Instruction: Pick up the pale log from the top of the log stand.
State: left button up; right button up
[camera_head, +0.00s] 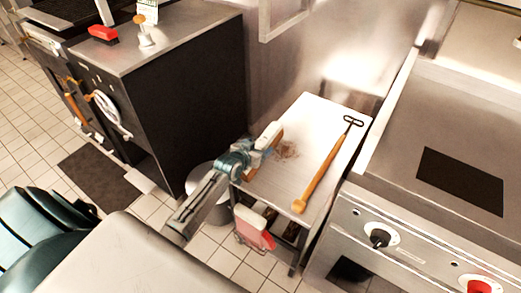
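The log stand (322,112) is a small steel table with a pale flat top, between a dark cabinet and a griddle. My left gripper (273,139) is over the left edge of its top, seen from behind. Its white-and-teal body hides the fingertips, and I cannot tell whether they are open or shut. A small brown patch shows at the gripper's tip; I cannot tell what it is. Brown crumbs (288,150) lie just right of the gripper. No pale log is clearly visible on the top. My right gripper is not in view.
A long tool with an orange wooden handle (322,178) lies across the stand's right side. A red object (254,229) hangs low at its front. The griddle (408,110) stands close on the right, the dark cabinet (190,90) on the left, a grey bin (208,207) between.

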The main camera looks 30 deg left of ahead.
pick_arm(q)
jog(key=c, duration=1.4)
jog(key=shift+w+r, duration=0.1)
jog(key=shift+r, duration=0.1)
